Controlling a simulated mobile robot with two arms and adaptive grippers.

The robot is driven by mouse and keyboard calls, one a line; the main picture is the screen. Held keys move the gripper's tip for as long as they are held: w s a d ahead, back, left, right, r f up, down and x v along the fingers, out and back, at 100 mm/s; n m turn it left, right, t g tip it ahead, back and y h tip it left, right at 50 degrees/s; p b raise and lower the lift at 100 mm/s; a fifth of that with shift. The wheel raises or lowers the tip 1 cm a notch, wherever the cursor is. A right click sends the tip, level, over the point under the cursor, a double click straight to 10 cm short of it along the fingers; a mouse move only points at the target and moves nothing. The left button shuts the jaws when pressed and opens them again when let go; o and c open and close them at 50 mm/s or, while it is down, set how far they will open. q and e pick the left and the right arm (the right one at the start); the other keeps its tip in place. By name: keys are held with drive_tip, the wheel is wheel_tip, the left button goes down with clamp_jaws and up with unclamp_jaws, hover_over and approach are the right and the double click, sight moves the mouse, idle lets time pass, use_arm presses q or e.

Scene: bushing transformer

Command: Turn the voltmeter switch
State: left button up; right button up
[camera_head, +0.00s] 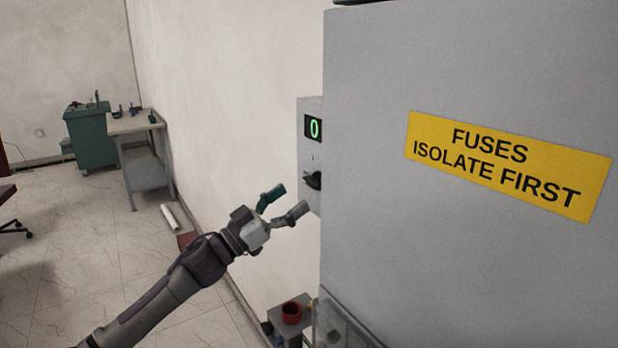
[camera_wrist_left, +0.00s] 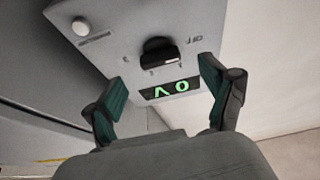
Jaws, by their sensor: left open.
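The voltmeter panel (camera_head: 309,150) is a light grey box at the left side of the big grey cabinet. Its display (camera_head: 314,127) glows a green 0. The black switch knob (camera_head: 313,180) sits below the display, and it also shows in the left wrist view (camera_wrist_left: 159,52) near the top middle, with the display (camera_wrist_left: 171,90) nearer the gripper. My left gripper (camera_head: 288,202) is open and empty, just left of and slightly below the knob. In the wrist view the fingers (camera_wrist_left: 168,85) stand apart on either side of the display, with the knob beyond them. My right gripper is not in view.
The grey cabinet (camera_head: 380,235) with a yellow warning label (camera_head: 505,165) fills the right side. A white round button (camera_wrist_left: 81,27) is on the panel. A small stand with a red cup (camera_head: 291,312) is below. A workbench (camera_head: 132,124) and green cabinet (camera_head: 91,137) stand far left.

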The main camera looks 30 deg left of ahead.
sight(309, 185)
use_arm(q)
drive_tip(key=x, duration=0.2)
drive_tip(key=p+x, duration=0.1)
drive_tip(key=x, duration=0.1)
drive_tip(key=shift+r+p, duration=0.25)
drive_tip(key=shift+p, duration=0.05)
drive_tip(key=shift+w+d, duration=0.2)
drive_tip(key=shift+w, duration=0.4)
drive_tip(key=c, duration=1.2)
